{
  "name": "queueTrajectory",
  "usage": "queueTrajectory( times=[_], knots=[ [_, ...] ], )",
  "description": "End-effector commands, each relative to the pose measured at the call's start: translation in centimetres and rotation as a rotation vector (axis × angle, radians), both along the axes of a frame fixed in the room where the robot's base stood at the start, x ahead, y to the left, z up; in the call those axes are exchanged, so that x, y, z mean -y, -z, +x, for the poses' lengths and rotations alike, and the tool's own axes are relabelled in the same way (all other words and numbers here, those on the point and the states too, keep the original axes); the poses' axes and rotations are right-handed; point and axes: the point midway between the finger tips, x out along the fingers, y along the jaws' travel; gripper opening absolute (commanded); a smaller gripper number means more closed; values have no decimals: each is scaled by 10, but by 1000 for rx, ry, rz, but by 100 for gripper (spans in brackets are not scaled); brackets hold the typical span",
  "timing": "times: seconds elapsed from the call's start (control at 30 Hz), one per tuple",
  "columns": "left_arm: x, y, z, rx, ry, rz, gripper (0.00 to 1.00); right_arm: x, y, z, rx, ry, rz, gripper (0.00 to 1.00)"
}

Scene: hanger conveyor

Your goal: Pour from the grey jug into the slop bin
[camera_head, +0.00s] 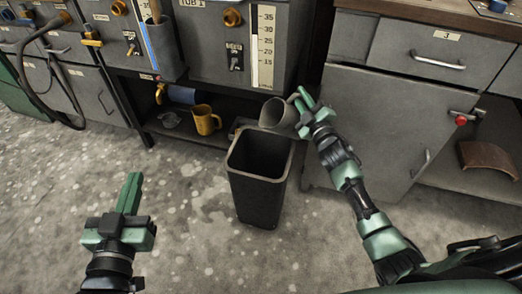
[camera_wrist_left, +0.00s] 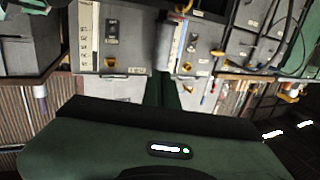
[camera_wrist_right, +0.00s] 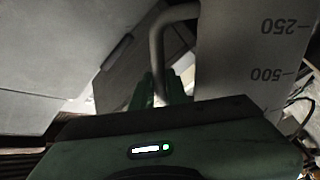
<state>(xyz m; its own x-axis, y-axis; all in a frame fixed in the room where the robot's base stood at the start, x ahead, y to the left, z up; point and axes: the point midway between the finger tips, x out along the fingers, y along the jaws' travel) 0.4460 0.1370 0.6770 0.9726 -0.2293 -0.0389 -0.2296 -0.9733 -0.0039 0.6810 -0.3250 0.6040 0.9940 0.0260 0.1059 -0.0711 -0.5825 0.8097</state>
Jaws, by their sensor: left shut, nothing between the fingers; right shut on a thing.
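The grey jug (camera_head: 284,118) is tilted above the back right rim of the black slop bin (camera_head: 257,205), its mouth towards the lower left. No stream of liquid shows. My right gripper (camera_head: 305,103) is shut on the jug's handle (camera_wrist_right: 158,45), right of the jug. In the right wrist view the jug's wall (camera_wrist_right: 235,60) bears upside-down marks 250 and 500. The bin stands upright on the floor; its inside is dark and its contents cannot be told. My left gripper (camera_head: 131,190) is shut and empty, left of the bin.
A grey cabinet (camera_head: 372,110) stands close right. The floor between the bin and my left gripper is clear.

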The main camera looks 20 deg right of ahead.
Motion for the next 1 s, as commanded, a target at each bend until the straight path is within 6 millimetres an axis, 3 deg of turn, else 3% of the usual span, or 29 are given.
queueTrajectory(
  times=[0.37, 1.0],
  knots=[
    [-1, 3, 0, -18, -1, 4, 0, 1, -1, 0, -1, 0, 9, 0],
    [-17, 71, -26, -384, -25, 95, 0, 10, 9, 2, -40, 0, 214, 0]
  ],
)
